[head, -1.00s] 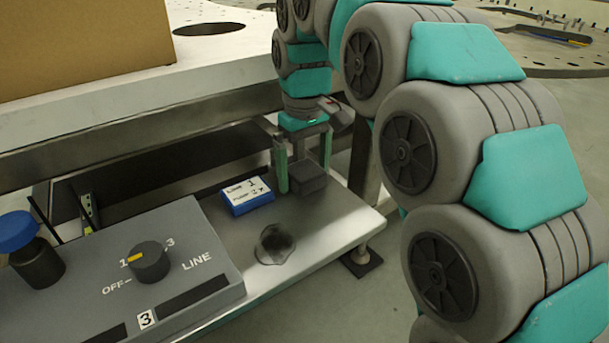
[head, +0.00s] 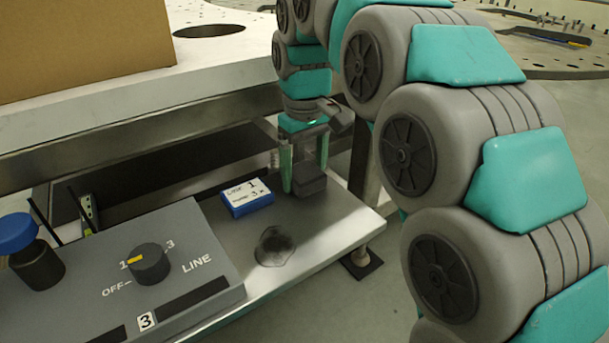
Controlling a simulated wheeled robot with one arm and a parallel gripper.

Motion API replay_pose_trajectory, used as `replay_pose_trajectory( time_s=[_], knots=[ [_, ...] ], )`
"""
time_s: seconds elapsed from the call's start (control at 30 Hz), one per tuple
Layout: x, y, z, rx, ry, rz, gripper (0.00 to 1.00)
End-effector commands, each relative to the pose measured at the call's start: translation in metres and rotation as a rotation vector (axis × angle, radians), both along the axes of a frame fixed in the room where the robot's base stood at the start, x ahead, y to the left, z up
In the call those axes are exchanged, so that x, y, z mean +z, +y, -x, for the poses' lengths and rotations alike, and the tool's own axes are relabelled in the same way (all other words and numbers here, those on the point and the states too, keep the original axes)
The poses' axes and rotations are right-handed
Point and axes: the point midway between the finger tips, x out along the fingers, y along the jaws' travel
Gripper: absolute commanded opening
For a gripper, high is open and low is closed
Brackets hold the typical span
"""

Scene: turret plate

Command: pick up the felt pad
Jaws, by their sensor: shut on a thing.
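The felt pad appears to be the dark grey block (head: 310,182) on the metal shelf, right of the blue block with a white handwritten label. My gripper (head: 304,168) points down over it with its two green-and-grey fingers. The fingers are shut on the dark grey block, one on each side. The block seems to be still at shelf height; whether its underside touches the shelf is hard to tell. The far side of the block and part of the right finger are hidden.
The blue labelled block (head: 247,196) lies close to the left of my gripper. A grey switch box (head: 190,245) with a knob and a blue-capped bottle (head: 38,265) stand farther left. A dark round patch (head: 274,247) marks the shelf (head: 330,225). A table edge (head: 120,112) runs above.

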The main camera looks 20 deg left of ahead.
Motion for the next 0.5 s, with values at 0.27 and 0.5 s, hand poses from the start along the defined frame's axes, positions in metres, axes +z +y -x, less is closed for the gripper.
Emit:
replay_pose_trajectory(
  time_s=[0.27, 0.5],
  knots=[
    [0.007, 0.000, -0.001, -0.001, -0.003, -0.002, 0.26],
    [0.020, 0.000, -0.001, 0.000, -0.001, 0.001, 0.26]
  ],
)
